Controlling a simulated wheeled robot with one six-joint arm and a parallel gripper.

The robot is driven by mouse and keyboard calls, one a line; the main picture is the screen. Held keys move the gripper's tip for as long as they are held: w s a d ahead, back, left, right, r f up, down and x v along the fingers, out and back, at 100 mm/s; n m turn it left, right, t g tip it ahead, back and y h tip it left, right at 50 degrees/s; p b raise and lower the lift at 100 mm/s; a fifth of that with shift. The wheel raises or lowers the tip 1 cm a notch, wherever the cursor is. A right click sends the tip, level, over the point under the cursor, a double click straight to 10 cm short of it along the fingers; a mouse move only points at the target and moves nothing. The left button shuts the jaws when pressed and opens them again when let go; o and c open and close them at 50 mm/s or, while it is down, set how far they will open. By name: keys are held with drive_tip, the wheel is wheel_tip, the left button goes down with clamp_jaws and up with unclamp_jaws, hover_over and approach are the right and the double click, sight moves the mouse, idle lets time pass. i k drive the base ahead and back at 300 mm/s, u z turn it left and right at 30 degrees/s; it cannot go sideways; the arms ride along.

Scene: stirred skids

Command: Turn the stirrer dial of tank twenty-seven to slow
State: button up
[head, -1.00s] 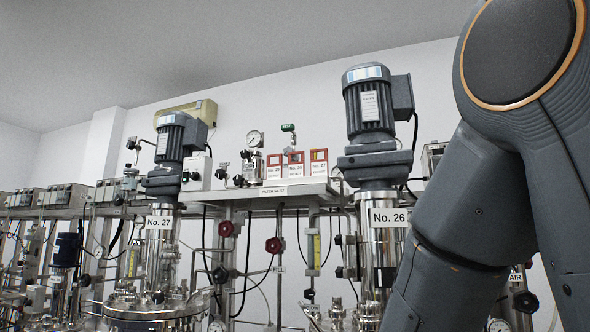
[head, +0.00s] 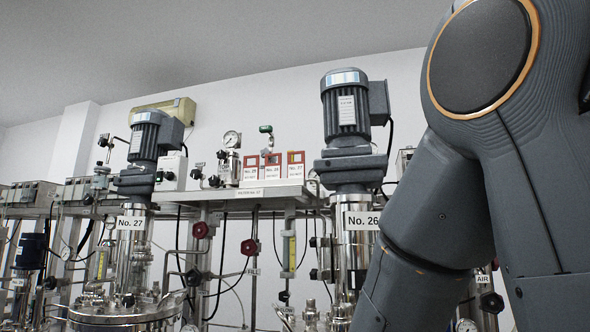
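Tank No. 27 (head: 122,318) stands at the lower left in the head view, a steel vessel with a grey stirrer motor (head: 150,140) above it. Its white label "No. 27" (head: 130,223) is on the steel column under the motor. A pale box (head: 171,172) with a small green spot shows just right of the motor; I cannot tell whether it carries the stirrer dial. No dial setting can be read. My arm fills the right side of the view, and my gripper is outside the picture.
A second motor (head: 346,115) above the label "No. 26" (head: 361,221) stands between my arm and tank 27. A steel shelf (head: 262,195) with red-framed cards runs between the two motors. Red valve handwheels (head: 200,230) and pipes hang below it. Grey control boxes (head: 35,196) line the left.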

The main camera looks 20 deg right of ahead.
sight(168, 175)
drive_tip(key=u, duration=0.5)
drive_tip(key=k, duration=0.65)
drive_tip(key=u, duration=1.1)
drive_tip(key=i, duration=1.35)
drive_tip(key=z, duration=0.95)
drive_tip(key=i, duration=0.55)
drive_tip(key=z, duration=0.5)
